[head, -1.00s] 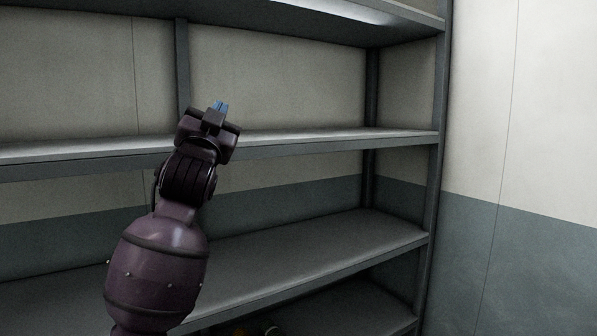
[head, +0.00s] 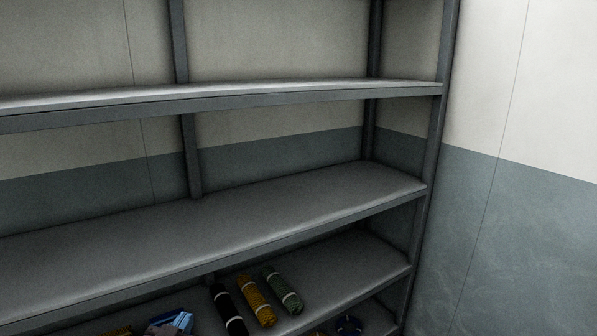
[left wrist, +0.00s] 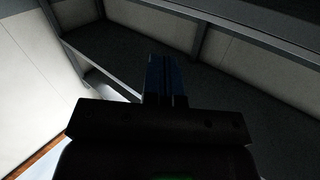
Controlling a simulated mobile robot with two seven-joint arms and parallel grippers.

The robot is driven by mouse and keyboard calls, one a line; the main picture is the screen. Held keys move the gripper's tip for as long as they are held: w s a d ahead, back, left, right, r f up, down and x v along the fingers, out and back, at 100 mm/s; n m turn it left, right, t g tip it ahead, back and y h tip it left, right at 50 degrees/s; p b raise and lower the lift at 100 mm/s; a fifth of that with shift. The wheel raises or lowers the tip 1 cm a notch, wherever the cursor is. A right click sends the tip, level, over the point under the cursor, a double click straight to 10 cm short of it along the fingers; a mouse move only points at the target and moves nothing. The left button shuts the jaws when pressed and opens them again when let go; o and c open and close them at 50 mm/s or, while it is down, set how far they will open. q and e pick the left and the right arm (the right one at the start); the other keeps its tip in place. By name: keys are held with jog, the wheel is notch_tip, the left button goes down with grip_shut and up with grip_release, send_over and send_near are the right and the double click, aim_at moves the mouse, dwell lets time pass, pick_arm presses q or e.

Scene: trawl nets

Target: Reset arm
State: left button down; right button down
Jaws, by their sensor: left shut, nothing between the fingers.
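My left gripper (left wrist: 165,80) shows in the left wrist view, with its dark blue fingers together and nothing between them. I cannot make out the left arm in the head view. My right gripper is in neither view. The left wrist view is dark and tilted, with grey shelf framing (left wrist: 200,40) beyond the fingers.
A grey metal shelf unit (head: 230,96) fills the head view; its upper and middle shelves (head: 250,213) are bare where seen. Lower down lie black (head: 228,310), yellow (head: 256,302) and green (head: 284,291) rolls. A blue and white item (head: 172,323) is at the bottom edge.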

pick_arm(q)
jog(key=s+a+f+n+g+y, duration=0.1)
jog(key=s+a+f+g, duration=0.1)
jog(key=s+f, duration=0.7)
jog(key=s+a+f+g+y, duration=0.1)
jog(key=s+a+f+g, duration=0.1)
jog(key=s+f, duration=0.8)
jog(key=s+g, duration=0.1)
jog(key=s, duration=0.1)
jog(key=shift+s+a+n+g, duration=0.3)
jog(key=shift+s+a+n, duration=0.05)
jog(key=shift+s+n, duration=0.05)
jog(key=shift+f, duration=0.1)
